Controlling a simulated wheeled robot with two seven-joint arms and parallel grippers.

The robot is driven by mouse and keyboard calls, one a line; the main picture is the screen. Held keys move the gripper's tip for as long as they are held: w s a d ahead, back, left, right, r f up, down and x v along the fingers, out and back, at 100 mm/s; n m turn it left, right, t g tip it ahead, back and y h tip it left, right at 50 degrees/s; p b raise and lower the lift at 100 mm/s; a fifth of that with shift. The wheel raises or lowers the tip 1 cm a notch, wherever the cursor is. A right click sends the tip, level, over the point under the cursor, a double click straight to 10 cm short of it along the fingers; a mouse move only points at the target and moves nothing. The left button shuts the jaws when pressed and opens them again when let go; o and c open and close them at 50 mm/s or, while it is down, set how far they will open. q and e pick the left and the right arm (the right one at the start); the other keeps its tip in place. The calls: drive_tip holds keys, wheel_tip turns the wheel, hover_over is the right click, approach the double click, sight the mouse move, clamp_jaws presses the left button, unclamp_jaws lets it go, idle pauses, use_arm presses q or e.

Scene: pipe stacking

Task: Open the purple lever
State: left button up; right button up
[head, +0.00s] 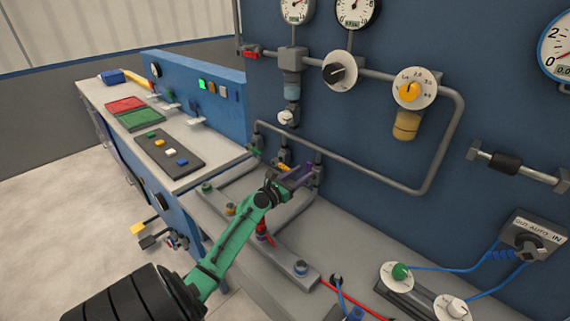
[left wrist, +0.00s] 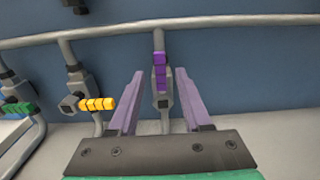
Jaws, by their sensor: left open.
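The purple lever (left wrist: 160,72) shows in the left wrist view, on a valve of a short upright grey pipe. It points up, in line with the pipe. My left gripper (left wrist: 160,88) is open, with one purple-grey finger on each side of the lever in this view. Gaps show between the lever and both fingers; I cannot tell how deep the lever sits between them. In the head view my left gripper (head: 300,174) is at the right-hand valve, and largely covers it. My right gripper is not in view.
To the left stand valves with a yellow lever (left wrist: 97,104) and a green lever (left wrist: 18,107), both pointing sideways. A grey pipe (left wrist: 230,22) runs across above them. A blue panel (head: 400,150) with gauges rises behind. A red handle (head: 262,230) sits on the bench below my arm.

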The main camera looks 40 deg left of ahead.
use_arm(q)
drive_tip(key=s+b, duration=0.1)
drive_tip(key=s, duration=0.9)
drive_tip(key=shift+s+b, duration=0.3)
drive_tip(key=shift+b, duration=0.05)
drive_tip(key=shift+d, duration=0.15)
